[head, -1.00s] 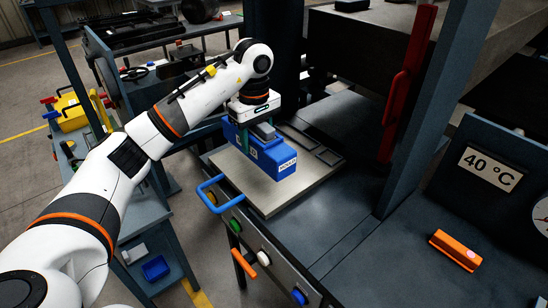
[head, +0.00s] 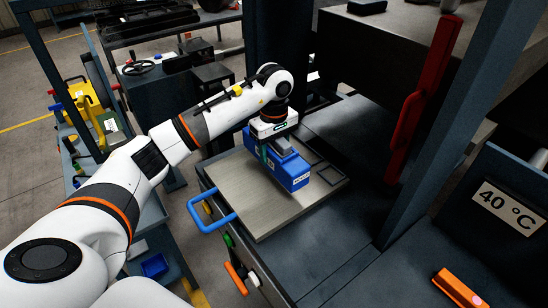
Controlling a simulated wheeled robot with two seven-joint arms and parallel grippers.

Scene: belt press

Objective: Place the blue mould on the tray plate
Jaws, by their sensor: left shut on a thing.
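The blue mould (head: 291,172) is a blue block with a white label on its near end. It is over the tray plate (head: 240,200), a flat grey metal plate with a blue handle (head: 209,212) at its front left. My left gripper (head: 276,151) is shut on the mould from above. I cannot tell whether the mould's underside touches the plate or hangs slightly above it. My right gripper is not in view.
A red upright lever (head: 414,105) and a dark blue post stand right of the plate. A panel reading 40 °C (head: 507,207) and an orange box (head: 457,288) are at the right. A cart with yellow items (head: 88,103) stands left. The plate's front is bare.

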